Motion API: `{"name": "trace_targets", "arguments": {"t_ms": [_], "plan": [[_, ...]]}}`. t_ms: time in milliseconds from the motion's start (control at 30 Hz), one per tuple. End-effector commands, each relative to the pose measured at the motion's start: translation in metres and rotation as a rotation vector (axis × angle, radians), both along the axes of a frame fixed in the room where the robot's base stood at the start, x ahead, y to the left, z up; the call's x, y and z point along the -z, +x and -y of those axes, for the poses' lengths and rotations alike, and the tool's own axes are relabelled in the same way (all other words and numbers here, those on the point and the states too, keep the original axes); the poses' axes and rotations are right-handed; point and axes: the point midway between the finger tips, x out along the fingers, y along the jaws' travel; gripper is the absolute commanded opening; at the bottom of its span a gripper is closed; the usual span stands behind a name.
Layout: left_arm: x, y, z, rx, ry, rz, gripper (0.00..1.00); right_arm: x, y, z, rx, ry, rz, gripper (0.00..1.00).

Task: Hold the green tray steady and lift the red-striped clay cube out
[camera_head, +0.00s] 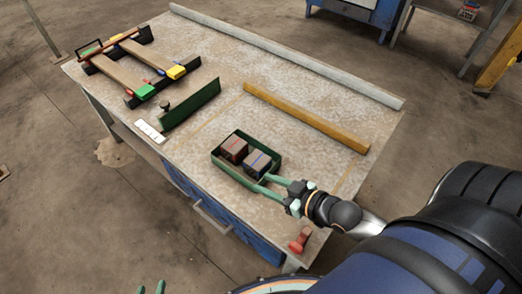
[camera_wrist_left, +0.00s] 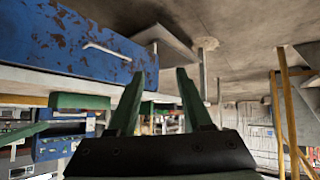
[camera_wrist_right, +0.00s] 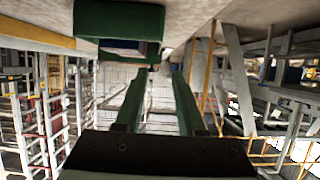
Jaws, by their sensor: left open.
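The green tray (camera_head: 217,160) stands near the table's front edge in the head view and holds two cubes side by side. The left cube (camera_head: 234,149) is reddish-brown; the right cube (camera_head: 258,162) is greyish with a blue stripe. My right gripper (camera_head: 262,184) is at the tray's near right corner, fingers apart; whether it touches the tray I cannot tell. The tray wall (camera_wrist_right: 118,22) shows just beyond its fingertips in the right wrist view. My left gripper (camera_head: 150,288) is open and empty at the bottom edge of the head view, well away from the tray.
A yellow bar (camera_head: 305,118) lies behind the tray. A dark green upright panel (camera_head: 190,105), a white block (camera_head: 149,132) and a rack of wooden bars (camera_head: 130,68) are to the left. A red object (camera_head: 300,241) sits at the near right corner.

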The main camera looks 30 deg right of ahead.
Motion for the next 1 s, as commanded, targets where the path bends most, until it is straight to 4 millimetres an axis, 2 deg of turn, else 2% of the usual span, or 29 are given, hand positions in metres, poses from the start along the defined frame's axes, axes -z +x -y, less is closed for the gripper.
{"name": "trace_targets", "arguments": {"t_ms": [33, 267, 733, 1000], "plan": [[0.005, 0.001, 0.001, 0.003, -0.001, 0.002, 0.5, 0.007, 0.0, 0.0, 0.0, 0.0, 0.001, 0.39], [0.007, 0.001, 0.002, 0.006, -0.001, 0.002, 0.5, 0.012, 0.013, -0.004, 0.002, 0.002, 0.005, 0.39], [0.023, 0.0, -0.002, 0.002, 0.003, 0.004, 0.5, 0.043, 0.085, -0.029, 0.001, 0.002, 0.005, 0.39], [0.028, -0.001, -0.002, 0.002, 0.004, 0.003, 0.5, 0.053, 0.107, -0.038, 0.0, 0.002, 0.002, 0.39]]}}
